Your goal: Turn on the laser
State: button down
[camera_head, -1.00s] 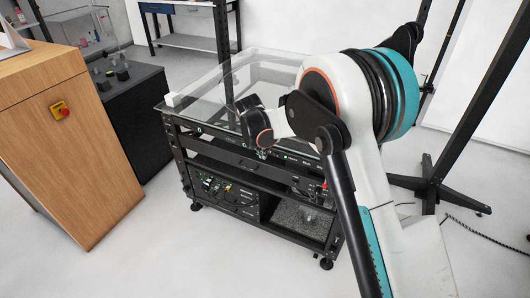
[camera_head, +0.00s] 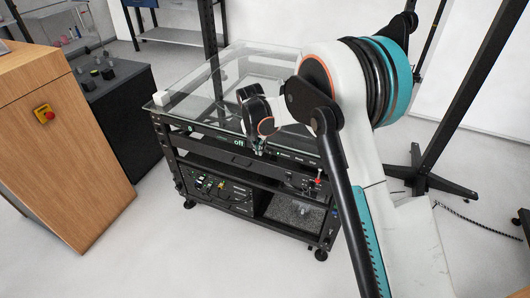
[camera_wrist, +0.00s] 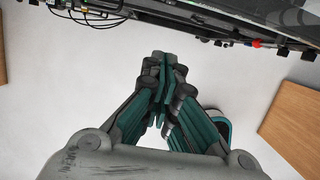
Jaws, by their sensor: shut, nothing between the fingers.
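A black wheeled cart with a glass top (camera_head: 195,105) stands in the middle of the head view. Its front panel bears a lit word "off" (camera_head: 239,142) and small green marks. A red switch or knob (camera_head: 318,180) sits low at the cart's right front; a red part also shows on the cart in the wrist view (camera_wrist: 257,43). I cannot tell which part is the laser. My gripper (camera_wrist: 165,62) is shut and empty, with clear floor behind its fingers in the wrist view. In the head view my wrist hangs before the front panel, and the fingers are hard to make out.
A wooden cabinet (camera_head: 75,150) with a red button on a yellow plate (camera_head: 44,114) stands at left. A dark grey cabinet (camera_head: 120,110) is between it and the cart. A black post with a splayed foot (camera_head: 425,180) stands at right. The floor in front is clear.

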aim_at(266, 151)
jog(key=w+d+f+b, duration=0.2)
jog(key=w+f+b, duration=0.2)
jog(key=f, duration=0.5)
jog(key=shift+w+f+b, duration=0.25)
jog(key=shift+w+b, duration=0.1)
jog(key=shift+w, duration=0.65)
jog(key=shift+d, duration=0.15)
jog(key=shift+w+d, duration=0.35)
jog(key=shift+w, duration=0.05)
jog(key=shift+a+r, duration=0.1)
jog(key=shift+a, duration=0.05)
jog(key=shift+w+a, duration=0.2)
jog(key=shift+a, duration=0.3)
